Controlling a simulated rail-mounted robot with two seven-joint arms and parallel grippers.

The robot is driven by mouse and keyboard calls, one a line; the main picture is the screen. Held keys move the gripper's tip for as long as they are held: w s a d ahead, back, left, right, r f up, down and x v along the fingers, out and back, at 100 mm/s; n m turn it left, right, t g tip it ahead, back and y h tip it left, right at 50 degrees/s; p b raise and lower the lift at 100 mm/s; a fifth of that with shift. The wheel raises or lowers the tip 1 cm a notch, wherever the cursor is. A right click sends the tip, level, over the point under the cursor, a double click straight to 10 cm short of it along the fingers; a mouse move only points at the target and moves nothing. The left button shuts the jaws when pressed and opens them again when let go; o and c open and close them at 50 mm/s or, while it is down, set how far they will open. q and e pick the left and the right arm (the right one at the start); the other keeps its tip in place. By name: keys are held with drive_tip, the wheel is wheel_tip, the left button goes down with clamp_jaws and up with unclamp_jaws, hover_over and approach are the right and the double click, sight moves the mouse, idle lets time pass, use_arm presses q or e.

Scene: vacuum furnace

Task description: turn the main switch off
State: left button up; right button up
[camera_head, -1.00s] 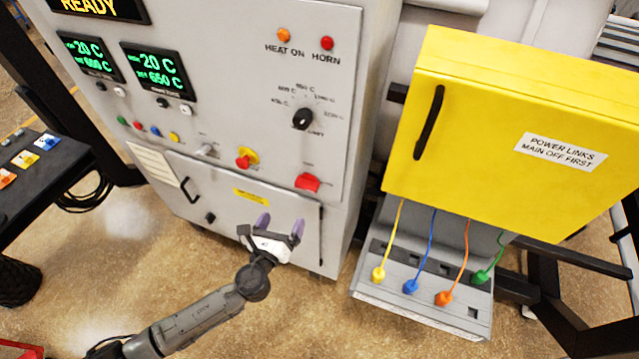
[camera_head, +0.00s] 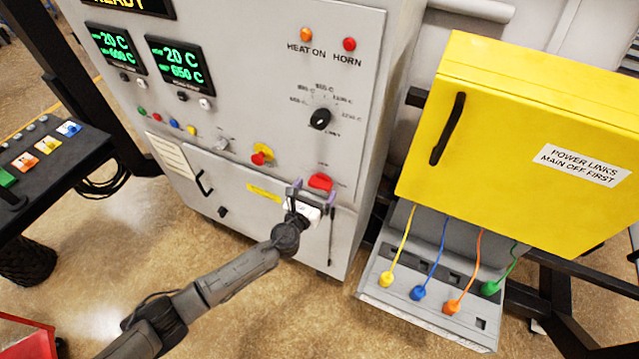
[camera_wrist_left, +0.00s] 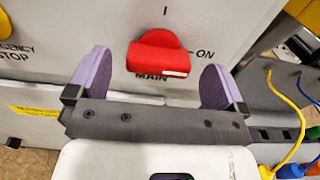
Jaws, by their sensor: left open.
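The main switch is a red handle (camera_head: 320,181) low on the right of the grey cabinet front. In the left wrist view the red main switch (camera_wrist_left: 158,54) sits above the word MAIN, with ON to its right and I above it; a pale mark on its lower right end lies toward the ON side. My left gripper (camera_head: 311,190) is open just below and in front of the switch. In the left wrist view its purple fingers (camera_wrist_left: 158,82) stand apart, one on each side of the switch, with nothing held. Contact with the switch does not show. My right gripper is out of view.
A red emergency stop knob on a yellow base (camera_head: 261,155) is left of the switch. A yellow power links box (camera_head: 520,150) stands to the right, with coloured cables plugged into a grey panel (camera_head: 440,318) below. A black control desk (camera_head: 70,150) is at left.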

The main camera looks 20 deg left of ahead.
sight(318, 187)
use_arm(q)
drive_tip(key=shift+w+d, duration=0.15)
drive_tip(key=shift+w, duration=1.4)
drive_tip(key=c, duration=0.9)
